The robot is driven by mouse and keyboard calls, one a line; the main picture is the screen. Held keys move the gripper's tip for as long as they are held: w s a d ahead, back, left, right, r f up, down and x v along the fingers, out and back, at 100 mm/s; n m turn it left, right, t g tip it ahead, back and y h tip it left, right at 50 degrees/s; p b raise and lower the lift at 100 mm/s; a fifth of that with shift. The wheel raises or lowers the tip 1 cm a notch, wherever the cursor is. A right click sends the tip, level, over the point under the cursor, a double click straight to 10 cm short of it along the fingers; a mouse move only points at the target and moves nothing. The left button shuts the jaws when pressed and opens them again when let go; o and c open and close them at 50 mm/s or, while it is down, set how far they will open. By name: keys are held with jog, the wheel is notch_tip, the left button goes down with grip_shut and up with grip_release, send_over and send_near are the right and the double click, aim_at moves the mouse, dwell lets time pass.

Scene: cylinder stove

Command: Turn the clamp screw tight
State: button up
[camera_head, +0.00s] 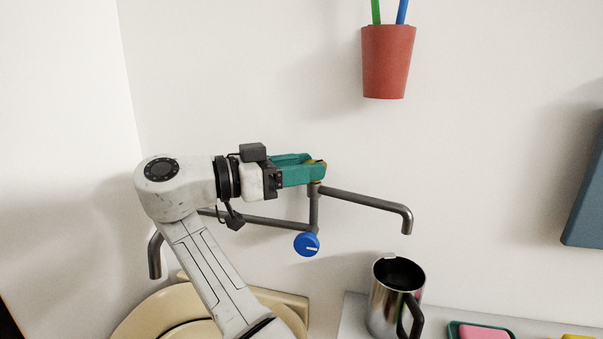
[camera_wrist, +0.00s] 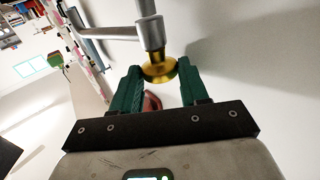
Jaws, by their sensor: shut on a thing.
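The clamp screw appears to be the round brass knob (camera_wrist: 160,70) at the end of a grey metal post. In the wrist view it sits between the two teal fingers of my gripper (camera_wrist: 160,88). In the head view my gripper (camera_head: 318,170) reaches the top of the post from the left, and only a little of the brass shows there. My gripper is shut on the knob; finger contact is partly hidden. The grey pipe fixture (camera_head: 368,201) has arms bent down at both ends. A blue round knob (camera_head: 306,244) with a white mark is low on the post.
A steel mug (camera_head: 384,305) stands on a ledge below the right pipe end. A teal tray (camera_head: 456,330) with a pink block is beside it. A red cup (camera_head: 388,62) with pens hangs on the wall above. A beige rounded thing (camera_head: 150,318) is below my arm.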

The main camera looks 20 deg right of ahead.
dwell(0.4)
jog(key=o, duration=1)
jog(key=shift+r+n+t+p, duration=0.15)
jog(key=shift+n+t+p, duration=0.15)
jog(key=shift+t+p, duration=0.1)
